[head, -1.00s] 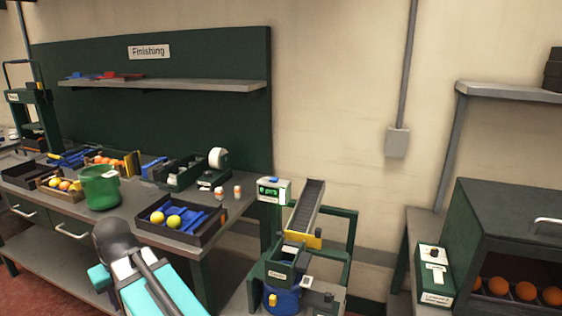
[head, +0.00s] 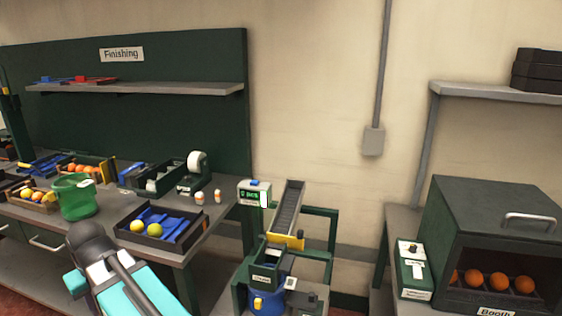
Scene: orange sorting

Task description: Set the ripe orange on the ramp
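The ramp (head: 288,208) is a dark sloped chute with a yellow lower end, on a green frame right of the workbench. Several oranges (head: 498,281) sit in a row inside the dark booth at the right. More orange fruit (head: 90,170) lies in a crate at the back of the bench. Which orange is the ripe one, I cannot tell. My arm, teal and grey, reaches in from the bottom left, in front of the bench; its gripper fingers cannot be made out, and I cannot see whether it holds anything.
A black tray (head: 184,240) with two yellow fruits and blue dividers is at the bench's front edge. A green bucket (head: 74,199) stands left of it.

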